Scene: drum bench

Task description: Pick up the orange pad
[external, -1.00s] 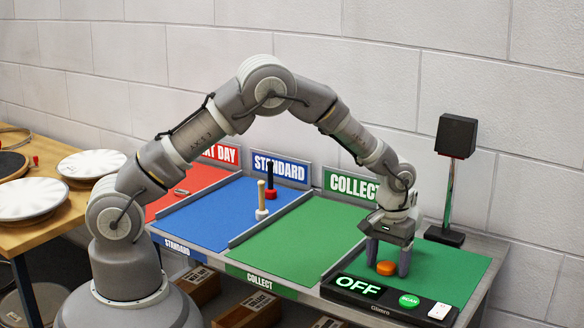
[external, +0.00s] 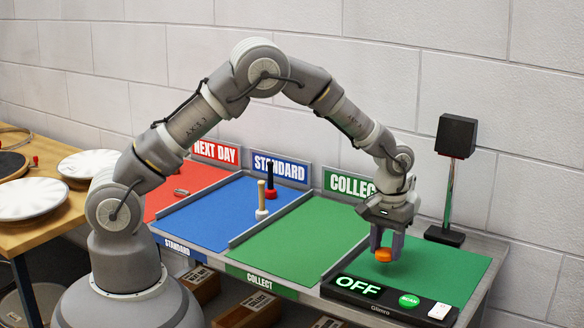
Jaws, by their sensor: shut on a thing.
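The orange pad (external: 384,255) is a small rounded disc held between the fingertips of my gripper (external: 386,253). My gripper points down and is shut on the pad. The pad appears a little above the green mat (external: 448,268) at the right end of the bench. Part of the pad's sides is covered by the fingers.
A black panel (external: 345,300) reading OFF, with a green SCAN button (external: 409,300), lies in front. A black box on a post (external: 457,136) stands behind at right. The blue STANDARD lane (external: 205,222) holds two upright pegs. The green COLLECT lane (external: 290,245) is empty.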

